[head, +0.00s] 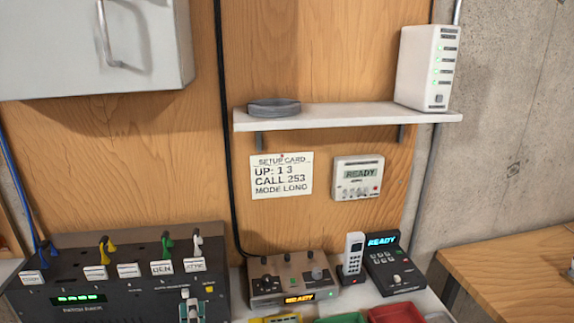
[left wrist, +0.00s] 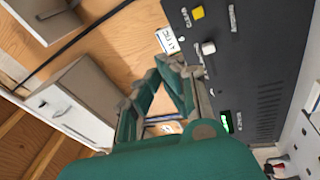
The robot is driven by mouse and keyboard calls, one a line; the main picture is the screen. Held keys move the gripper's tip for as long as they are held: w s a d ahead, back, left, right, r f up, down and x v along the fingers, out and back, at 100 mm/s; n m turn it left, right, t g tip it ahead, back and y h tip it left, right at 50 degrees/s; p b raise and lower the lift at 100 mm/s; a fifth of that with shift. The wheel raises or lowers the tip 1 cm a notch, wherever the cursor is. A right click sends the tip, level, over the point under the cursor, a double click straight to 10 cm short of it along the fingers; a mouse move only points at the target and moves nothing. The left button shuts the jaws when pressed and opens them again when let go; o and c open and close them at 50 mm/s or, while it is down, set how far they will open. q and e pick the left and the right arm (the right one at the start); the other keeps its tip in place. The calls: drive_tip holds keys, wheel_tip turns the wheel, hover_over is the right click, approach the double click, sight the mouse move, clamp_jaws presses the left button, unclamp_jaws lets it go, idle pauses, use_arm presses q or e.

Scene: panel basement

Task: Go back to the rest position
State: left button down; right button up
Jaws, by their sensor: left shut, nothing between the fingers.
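My left gripper (left wrist: 163,70) shows in the left wrist view, with teal fingers and grey tips. The fingertips come together and hold nothing. In that view it lies left of the dark patch panel (left wrist: 245,75), with the wooden wall behind it. My right gripper is in neither view.
In the head view the patch panel (head: 110,290) has coloured plugs and a lever. A cabinet (head: 95,50) hangs above it. A grey control box (head: 292,278), handset (head: 352,254) and dark keypad unit (head: 393,264) stand beside it. A shelf (head: 345,117) holds a white box (head: 427,66).

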use_arm(q)
drive_tip(key=s+d+m+g+h, duration=0.1)
drive_tip(key=s+d+m+h, duration=0.2)
drive_tip(key=d+m+h, duration=1)
drive_tip(key=s+f+m+g+h, duration=0.2)
drive_tip(key=s+f+m+g, duration=0.35)
drive_tip(key=f+m, duration=0.25)
drive_tip(key=s+a+f+m+g+y, duration=0.1)
drive_tip(key=s+a+f+g+y, duration=0.75)
drive_tip(key=s+a+f, duration=0.5)
wheel_tip(320, 180, down, 26)
drive_tip(key=f+g+b, duration=0.1)
drive_tip(key=g+b, duration=0.1)
drive_tip(key=s+a+f+g+b, duration=0.1)
drive_tip(key=s+a+f+b, duration=0.1)
drive_tip(key=s+f, duration=1.6)
drive_tip(key=shift+a+f, duration=0.4)
drive_tip(key=shift+a, duration=0.25)
drive_tip(key=shift+h, duration=0.25)
